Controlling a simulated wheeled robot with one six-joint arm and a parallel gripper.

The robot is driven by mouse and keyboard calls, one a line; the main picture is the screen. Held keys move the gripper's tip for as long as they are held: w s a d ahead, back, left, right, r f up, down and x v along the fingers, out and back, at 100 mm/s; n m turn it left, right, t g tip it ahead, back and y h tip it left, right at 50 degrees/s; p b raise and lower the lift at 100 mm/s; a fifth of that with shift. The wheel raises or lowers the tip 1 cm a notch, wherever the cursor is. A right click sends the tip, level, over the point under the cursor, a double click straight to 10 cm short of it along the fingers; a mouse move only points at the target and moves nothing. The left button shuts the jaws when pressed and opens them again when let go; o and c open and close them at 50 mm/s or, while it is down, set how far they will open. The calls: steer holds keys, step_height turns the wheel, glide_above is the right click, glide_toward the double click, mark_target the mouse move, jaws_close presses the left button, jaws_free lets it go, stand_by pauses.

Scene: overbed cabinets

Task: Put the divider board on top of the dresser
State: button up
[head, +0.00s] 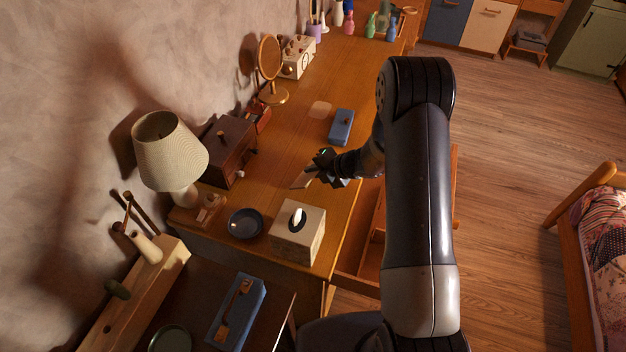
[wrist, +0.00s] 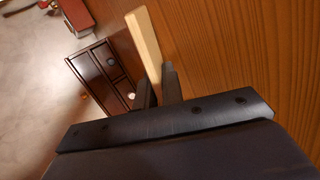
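The divider board (wrist: 145,42) is a thin, pale wooden strip, held between the two dark fingers of my gripper (wrist: 158,85) in the wrist view. In the head view, my gripper (head: 313,172) is over the wooden dresser top (head: 292,120), and a small pale part of the board (head: 302,180) shows below its fingers. The gripper is shut on the board. The board is tilted in the wrist view, and I cannot tell whether it touches the dresser top. My arm hides part of the dresser's front.
A dark jewellery chest (head: 228,150), lamp (head: 168,150), dark bowl (head: 245,223), tissue box (head: 298,235), blue case (head: 341,126) and round mirror (head: 270,60) stand on the dresser. An open drawer (head: 368,235) juts from its front. Bare wood lies around the gripper.

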steer(key=shift+o, duration=1.2)
steer(key=p+v, duration=0.4)
steer(key=v, duration=0.3)
steer(key=shift+r, duration=0.15)
steer(key=shift+s+d+r, duration=0.15)
steer(key=shift+s+d, duration=0.1)
steer(key=shift+d, duration=0.1)
step_height(320, 180, up, 8)
steer(key=s+d+p, duration=0.1)
steer(key=d+p, duration=0.1)
steer(key=p, duration=0.2)
steer(key=shift+s+a, duration=0.1)
